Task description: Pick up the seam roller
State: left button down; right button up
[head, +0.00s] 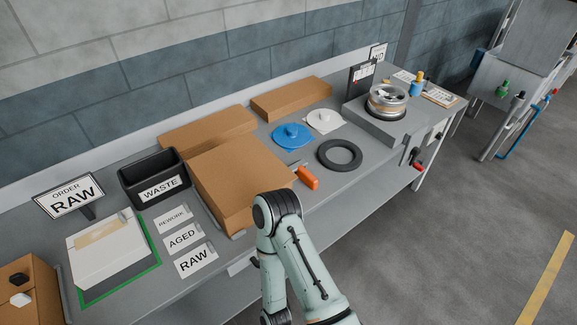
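A small tool with an orange handle (307,178) lies on the grey workbench, between the large cardboard box and a black ring. A thin grey metal part shows at the handle's far end. It looks like the seam roller, though its roller end is too small to make out. One of my arms rises from the bottom of the head view, and its bent joint is in front of the cardboard box, left of and nearer than the orange handle. Neither gripper shows in the head view.
A large cardboard box (240,178) stands left of the tool. The black ring (339,146) lies to its right, with blue (291,128) and white (324,114) discs behind. A black waste bin (133,183) is further left. The bench front right of the tool is clear.

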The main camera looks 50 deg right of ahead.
aim_at(298, 167)
jog(key=k+l+u, duration=0.15)
jog(key=l, duration=0.2)
jog(key=l+u, duration=0.15)
jog(key=l, duration=0.2)
jog(key=k+l+u, duration=0.15)
jog(key=l, duration=0.2)
jog(key=k+l, duration=0.1)
jog(key=l, duration=0.25)
jog(key=k+l+u, duration=0.1)
jog(key=l, duration=0.25)
jog(key=k+l, duration=0.2)
jog(key=i+l+u, duration=0.05)
jog(key=l, duration=0.05)
